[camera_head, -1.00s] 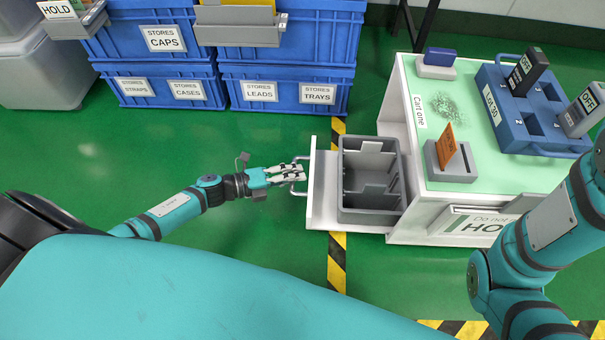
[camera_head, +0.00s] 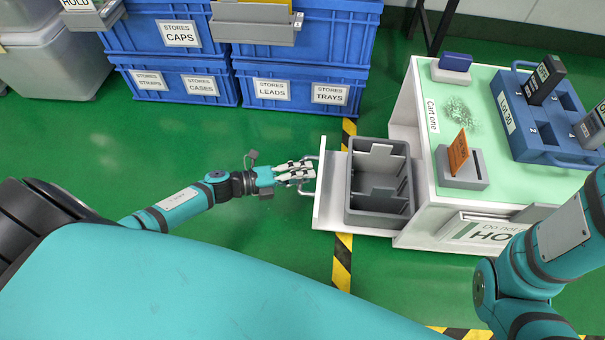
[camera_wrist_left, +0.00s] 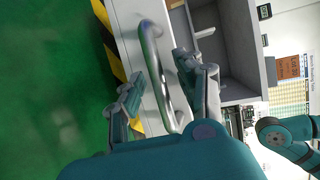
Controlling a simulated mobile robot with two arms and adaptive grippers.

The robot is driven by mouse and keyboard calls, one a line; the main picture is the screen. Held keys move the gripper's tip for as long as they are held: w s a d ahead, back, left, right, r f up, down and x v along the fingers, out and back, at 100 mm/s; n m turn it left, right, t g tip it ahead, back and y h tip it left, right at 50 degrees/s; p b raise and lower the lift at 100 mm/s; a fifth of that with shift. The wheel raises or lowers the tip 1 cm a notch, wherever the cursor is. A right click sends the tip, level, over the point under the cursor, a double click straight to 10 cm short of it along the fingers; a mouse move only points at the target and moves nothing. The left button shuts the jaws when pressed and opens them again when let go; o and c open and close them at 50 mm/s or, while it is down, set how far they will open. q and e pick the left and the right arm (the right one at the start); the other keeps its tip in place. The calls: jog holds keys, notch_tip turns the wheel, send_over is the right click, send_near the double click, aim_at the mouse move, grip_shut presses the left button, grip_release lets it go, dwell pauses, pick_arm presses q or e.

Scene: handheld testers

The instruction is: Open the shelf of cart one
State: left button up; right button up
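Cart one (camera_head: 432,112) stands at the right with a pale green top. Its white shelf (camera_head: 330,208) is slid out to the left and carries a grey divided bin (camera_head: 380,222). A metal bar handle (camera_head: 308,188) is on the shelf's front. My left gripper (camera_head: 304,172) is at this handle. In the left wrist view the handle (camera_wrist_left: 160,65) passes between the spread fingers of my left gripper (camera_wrist_left: 156,78), with a gap beside the left finger; contact with the right finger is unclear. My right arm shows at the right, its gripper out of view.
Blue store crates (camera_head: 235,45) are stacked at the back left. The cart top holds a blue rack (camera_head: 555,145) with testers, a grey block with an orange card (camera_head: 458,152) and a blue-and-grey block (camera_head: 452,68). Green floor left of the shelf is clear.

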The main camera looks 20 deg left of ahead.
pick_arm(q)
jog(key=v, duration=1.2)
jog(key=shift+d, duration=0.1)
